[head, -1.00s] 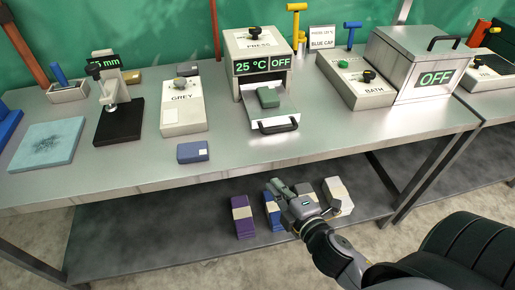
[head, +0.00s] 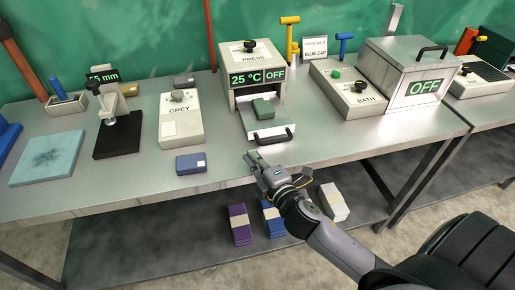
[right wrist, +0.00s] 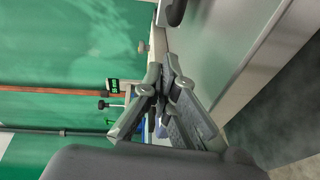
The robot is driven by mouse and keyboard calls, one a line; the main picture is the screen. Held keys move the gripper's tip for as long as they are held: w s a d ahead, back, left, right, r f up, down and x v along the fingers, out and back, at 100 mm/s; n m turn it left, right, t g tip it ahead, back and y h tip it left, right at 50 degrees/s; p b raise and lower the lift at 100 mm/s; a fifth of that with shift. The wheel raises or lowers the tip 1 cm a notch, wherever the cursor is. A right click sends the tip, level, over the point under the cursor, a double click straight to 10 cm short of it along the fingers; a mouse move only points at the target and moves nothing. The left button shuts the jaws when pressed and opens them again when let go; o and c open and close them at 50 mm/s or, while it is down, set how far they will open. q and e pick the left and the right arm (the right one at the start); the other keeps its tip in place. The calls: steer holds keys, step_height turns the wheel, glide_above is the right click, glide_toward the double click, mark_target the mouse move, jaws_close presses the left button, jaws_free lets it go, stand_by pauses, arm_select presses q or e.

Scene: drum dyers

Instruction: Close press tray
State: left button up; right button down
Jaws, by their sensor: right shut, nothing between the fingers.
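The press (head: 252,62) stands at the back of the table, its displays reading "25 °C" and "OFF". Its tray (head: 280,121) is pulled out toward me, with a dark handle (head: 275,138) along the front edge. A green block (head: 263,109) sits on the tray. My right gripper (head: 252,158) is shut and empty, in front of and a little left of the tray handle, near the table's front edge and apart from the handle. In the right wrist view its fingertips (right wrist: 168,62) are together, and a dark rounded piece shows at the top. My left gripper is not in view.
A blue block (head: 191,163) lies near the front edge, left of my right gripper. The GREY box (head: 180,122) stands left of the press, the BATH unit (head: 350,92) right of it. Blocks, purple (head: 240,224) among them, stand on the lower shelf.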

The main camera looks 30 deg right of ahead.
mark_target(245, 116)
steer(key=shift+w+d+f, duration=0.15)
steer(key=shift+w+d, duration=0.8)
steer(key=shift+d, duration=0.15)
steer(key=shift+w+d, duration=0.1)
steer(key=shift+w, duration=0.4)
steer(key=w+d, duration=0.1)
steer(key=w, duration=0.4)
steer(key=w+d, duration=0.1)
steer(key=w, duration=0.4)
steer(key=w+d, duration=0.1)
steer(key=w, duration=0.4)
steer(key=shift+w+d+b, duration=0.2)
steer(key=shift+d+b, duration=0.15)
steer(key=shift+w, duration=0.15)
steer(key=shift+d, duration=0.1)
